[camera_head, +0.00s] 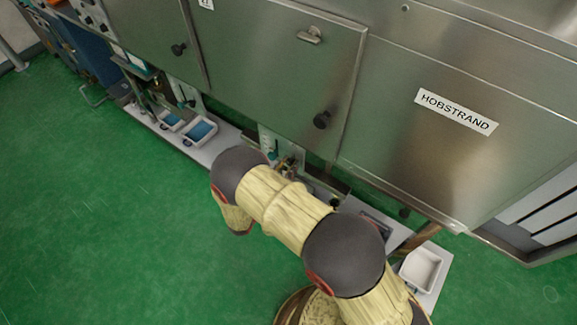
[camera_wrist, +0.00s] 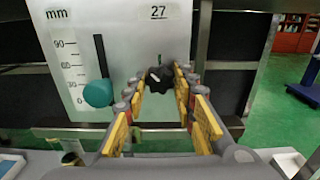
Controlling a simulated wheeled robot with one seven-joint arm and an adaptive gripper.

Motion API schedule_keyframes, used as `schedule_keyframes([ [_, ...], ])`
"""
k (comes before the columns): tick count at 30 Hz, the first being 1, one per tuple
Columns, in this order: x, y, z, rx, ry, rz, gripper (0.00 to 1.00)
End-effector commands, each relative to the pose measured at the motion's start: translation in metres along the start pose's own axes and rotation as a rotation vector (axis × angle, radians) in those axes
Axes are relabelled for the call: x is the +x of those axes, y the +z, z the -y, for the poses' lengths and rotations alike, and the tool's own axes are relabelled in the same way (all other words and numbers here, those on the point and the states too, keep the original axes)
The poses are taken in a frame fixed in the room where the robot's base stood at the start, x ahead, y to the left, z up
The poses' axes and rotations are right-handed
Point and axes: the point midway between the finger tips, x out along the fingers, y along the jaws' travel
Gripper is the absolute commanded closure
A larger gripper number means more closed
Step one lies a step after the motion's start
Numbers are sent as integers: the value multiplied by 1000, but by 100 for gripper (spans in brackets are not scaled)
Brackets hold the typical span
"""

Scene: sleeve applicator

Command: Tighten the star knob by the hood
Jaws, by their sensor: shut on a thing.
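A dark star knob (camera_wrist: 158,84) is mounted on a pale plate (camera_wrist: 120,30) marked 27 in the wrist view. A small white mark shows on its face. My gripper (camera_wrist: 160,79) has its yellow-padded fingers on both sides of the knob, shut on it. The steel hood (camera_head: 410,140), labelled HOBSTRAND, fills the upper right of the head view. In the head view my arm hides most of the gripper's surroundings, and I cannot make out the held knob there.
Left of the knob, a round teal knob (camera_wrist: 98,93) sits at a vertical slot beside a mm scale, near its low end. A white tray (camera_head: 421,268) stands at the right end of the low ledge. Blue-filled trays (camera_head: 199,130) stand further left. Green floor is open in front.

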Motion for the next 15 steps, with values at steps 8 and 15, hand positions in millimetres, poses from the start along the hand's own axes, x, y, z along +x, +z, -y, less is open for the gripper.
schedule_keyframes([
  [8,0,-4,1,256,0,-5,98],
  [15,-1,-4,0,461,0,-5,98],
])
